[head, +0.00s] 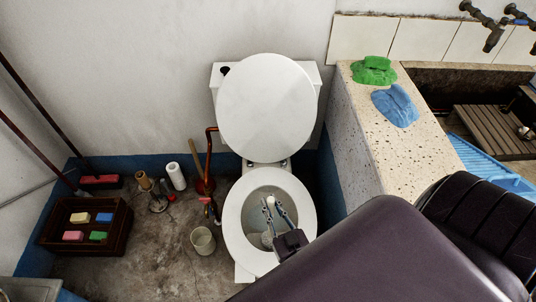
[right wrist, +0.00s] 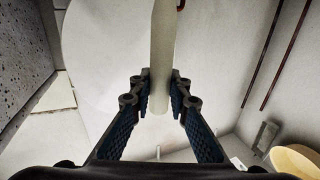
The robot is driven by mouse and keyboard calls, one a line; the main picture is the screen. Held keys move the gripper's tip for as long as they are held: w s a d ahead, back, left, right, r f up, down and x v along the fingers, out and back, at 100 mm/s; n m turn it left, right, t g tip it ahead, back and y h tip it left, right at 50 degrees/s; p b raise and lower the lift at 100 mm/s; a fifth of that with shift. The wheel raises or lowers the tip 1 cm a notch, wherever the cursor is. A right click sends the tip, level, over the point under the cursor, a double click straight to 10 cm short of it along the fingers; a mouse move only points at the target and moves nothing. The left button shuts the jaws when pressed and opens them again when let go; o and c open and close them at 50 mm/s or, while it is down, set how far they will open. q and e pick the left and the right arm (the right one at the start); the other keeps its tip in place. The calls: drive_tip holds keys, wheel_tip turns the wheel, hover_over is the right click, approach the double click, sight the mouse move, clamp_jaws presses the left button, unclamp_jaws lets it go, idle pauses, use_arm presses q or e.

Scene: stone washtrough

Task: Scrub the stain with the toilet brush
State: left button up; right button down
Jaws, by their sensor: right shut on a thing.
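The white toilet (head: 233,222) stands against the wall with its lid (head: 266,105) raised and its bowl open. My right gripper (head: 275,209) is over the bowl, its two fingers shut on the toilet brush's pale handle (head: 271,200). In the right wrist view the handle (right wrist: 163,45) runs between the fingertips (right wrist: 160,95). The bowl's inside looks greyish and dirty, but I cannot make out the stain clearly. My left gripper is not in view.
A dark crate (head: 47,238) with several coloured blocks stands at the left. A pale bucket (head: 203,241) is on the floor left of the toilet. A speckled stone ledge (head: 390,155) at right holds a green cloth (head: 374,71) and a blue cloth (head: 395,106).

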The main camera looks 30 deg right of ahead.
drive_tip(key=shift+s, duration=0.1)
drive_tip(key=shift+s+a+f+p, duration=0.1)
drive_tip(key=shift+s+a, duration=0.35)
drive_tip(key=shift+s, duration=0.25)
drive_tip(key=shift+s+a+r+p, duration=0.15)
drive_tip(key=shift+s+a, duration=0.25)
drive_tip(key=shift+s, duration=0.35)
drive_tip(key=shift+s+a+f+p, duration=0.15)
drive_tip(key=shift+s+a, duration=0.3)
drive_tip(key=shift+s, duration=0.25)
drive_tip(key=shift+s+d, duration=0.3)
drive_tip(key=shift+d, duration=0.2)
drive_tip(key=shift+s+d, duration=0.3)
drive_tip(key=shift+d, duration=0.2)
drive_tip(key=w+d, duration=0.1)
drive_tip(key=w, duration=0.1)
drive_tip(key=w+d, duration=0.1)
drive_tip(key=w, duration=0.1)
drive_tip(key=shift+d, duration=0.35)
drive_tip(key=shift+w, duration=0.1)
